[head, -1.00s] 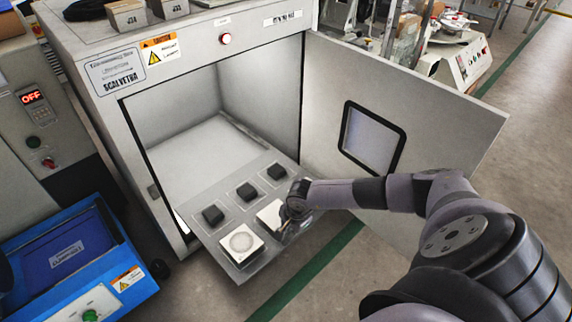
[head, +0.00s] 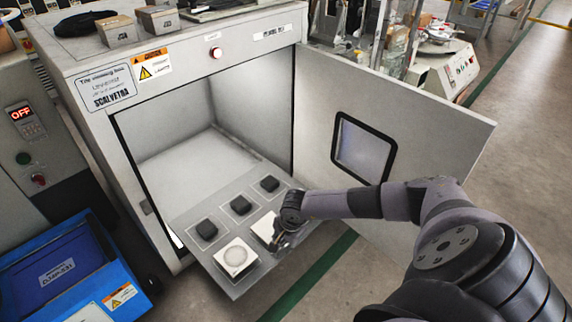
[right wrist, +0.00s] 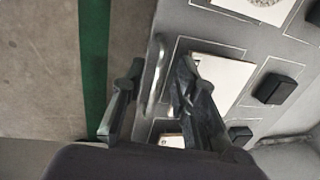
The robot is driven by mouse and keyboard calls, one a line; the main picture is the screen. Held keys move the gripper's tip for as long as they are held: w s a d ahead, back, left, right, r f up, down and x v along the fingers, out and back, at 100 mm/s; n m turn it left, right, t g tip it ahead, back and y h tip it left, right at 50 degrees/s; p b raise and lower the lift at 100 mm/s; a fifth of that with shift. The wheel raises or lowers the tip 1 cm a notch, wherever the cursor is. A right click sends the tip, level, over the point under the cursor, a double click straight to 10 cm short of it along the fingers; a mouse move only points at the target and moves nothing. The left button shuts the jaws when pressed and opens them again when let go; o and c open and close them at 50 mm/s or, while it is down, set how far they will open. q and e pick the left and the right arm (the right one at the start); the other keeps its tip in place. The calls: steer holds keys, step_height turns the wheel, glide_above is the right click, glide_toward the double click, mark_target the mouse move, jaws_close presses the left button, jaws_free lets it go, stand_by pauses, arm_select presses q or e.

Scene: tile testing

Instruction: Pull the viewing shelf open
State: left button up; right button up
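The viewing shelf (head: 222,222) is a grey panel that sticks out of the front of the open cabinet (head: 215,82). It bears three black blocks, a white tile (head: 237,258) with a round pattern and another white tile (head: 264,228) beside my right gripper. My right gripper (head: 280,244) is at the shelf's front edge, pointing down. In the right wrist view, its fingers (right wrist: 157,75) are apart, one on each side of the silver handle (right wrist: 152,92) on that edge. I see no clear grip on the handle. My left gripper is not in view.
The cabinet door (head: 420,130) with a dark-framed window stands open to the right, behind my right arm. A blue bin (head: 125,290) stands at the lower left. Bare floor with a green stripe (head: 310,285) lies in front of the shelf.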

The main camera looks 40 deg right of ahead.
step_height(320, 180, up, 11)
steer(key=s, duration=0.2)
steer(key=shift+s+d, duration=0.1)
stand_by(0.5)
